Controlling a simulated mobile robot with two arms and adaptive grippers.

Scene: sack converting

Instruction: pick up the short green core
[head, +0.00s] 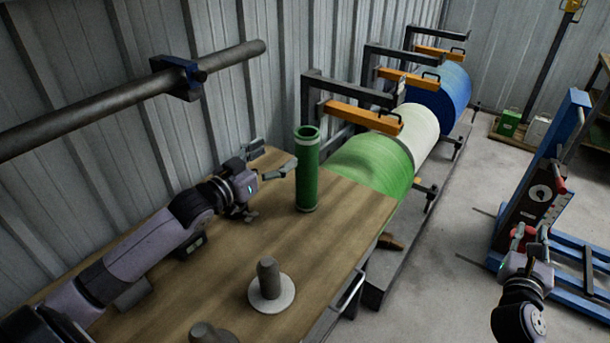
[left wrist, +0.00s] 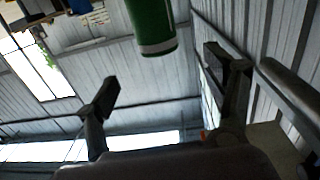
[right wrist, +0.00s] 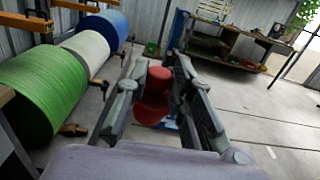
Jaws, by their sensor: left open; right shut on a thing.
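A green core (head: 307,172) with pale bands near its top and bottom stands upright on the wooden table (head: 200,285), near its far end. My left gripper (head: 278,162) is open and empty just left of the core. In the left wrist view the core's lower part (left wrist: 152,27) shows at the top, beyond and between the spread fingers (left wrist: 165,85). My right gripper (head: 524,243) is out over the floor at the right, shut on a red thing (right wrist: 154,97) that the fingers partly hide.
A grey spindle on a pale round base (head: 270,296) stands on the table's near part. A dark bar (head: 125,100) reaches over the table from the left. Green (head: 372,165), white (head: 418,125) and blue (head: 443,90) rolls line the wall. A blue lifting frame (head: 545,165) stands at right.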

